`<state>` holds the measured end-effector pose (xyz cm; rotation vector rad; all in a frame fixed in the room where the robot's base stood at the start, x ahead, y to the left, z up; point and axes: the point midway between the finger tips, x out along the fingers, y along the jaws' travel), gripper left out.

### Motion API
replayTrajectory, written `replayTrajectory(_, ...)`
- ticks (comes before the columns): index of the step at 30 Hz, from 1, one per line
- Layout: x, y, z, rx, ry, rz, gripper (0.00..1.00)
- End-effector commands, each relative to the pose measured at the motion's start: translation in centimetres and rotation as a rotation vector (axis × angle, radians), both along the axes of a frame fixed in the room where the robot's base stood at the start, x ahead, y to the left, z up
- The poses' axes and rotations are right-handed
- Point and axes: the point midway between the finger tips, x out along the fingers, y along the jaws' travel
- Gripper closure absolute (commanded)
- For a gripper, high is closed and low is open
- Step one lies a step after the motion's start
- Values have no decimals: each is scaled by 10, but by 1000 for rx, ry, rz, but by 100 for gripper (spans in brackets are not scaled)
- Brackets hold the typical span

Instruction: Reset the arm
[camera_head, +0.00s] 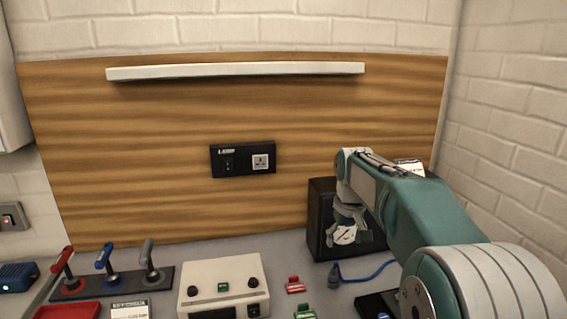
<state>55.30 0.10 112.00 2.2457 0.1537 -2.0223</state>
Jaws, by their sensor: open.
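My arm (425,215) reaches in from the lower right. It is teal and grey, and its forearm points back and to the left. My gripper (345,236) hangs at its end, in front of a black box (319,225) on the worktop. The gripper is small in the picture. It is open, and no object shows between its fingers. Part of the black box is hidden behind the arm.
A white control box (224,286), red clip (295,285), green clip (305,312) and blue cable (368,275) lie on the worktop. Levers (108,268) stand at left. A black socket panel (243,160) and white shelf (236,70) are on the wooden wall.

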Motion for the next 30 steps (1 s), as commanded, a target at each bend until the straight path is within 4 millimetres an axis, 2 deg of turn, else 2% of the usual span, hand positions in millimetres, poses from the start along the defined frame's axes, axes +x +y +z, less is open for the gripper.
replayTrajectory(1,-13,0,9,1,-17,-6,19)
replayTrajectory(6,-53,0,26,4,-69,-26,19)
replayTrajectory(15,-127,0,41,12,-159,-61,19)
replayTrajectory(23,-192,0,37,22,-237,-92,19)
replayTrajectory(30,-249,0,18,32,-311,-119,19)
